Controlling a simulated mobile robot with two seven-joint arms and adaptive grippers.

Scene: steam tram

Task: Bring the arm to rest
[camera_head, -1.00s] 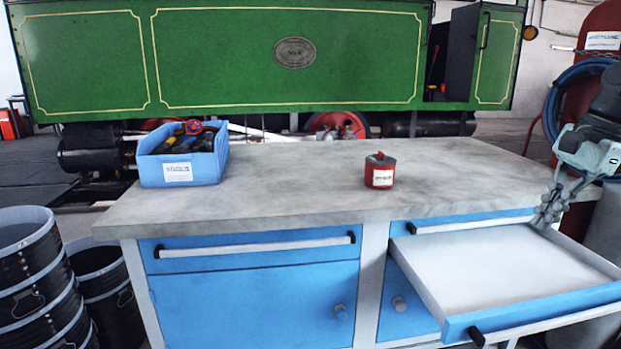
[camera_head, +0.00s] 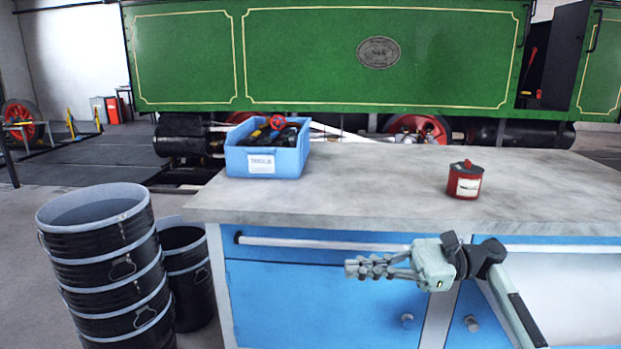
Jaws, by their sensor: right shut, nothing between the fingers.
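The forearm comes in from the lower right and hides part of the open right drawer (camera_head: 575,290). The gripper looks clear of the bench front, though the exact gap cannot be told. My left gripper is not in view.
The workbench top (camera_head: 380,185) carries a blue tool box (camera_head: 262,163) and a red can (camera_head: 465,180). A green steam tram (camera_head: 300,60) stands behind. Floor is open at far left.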

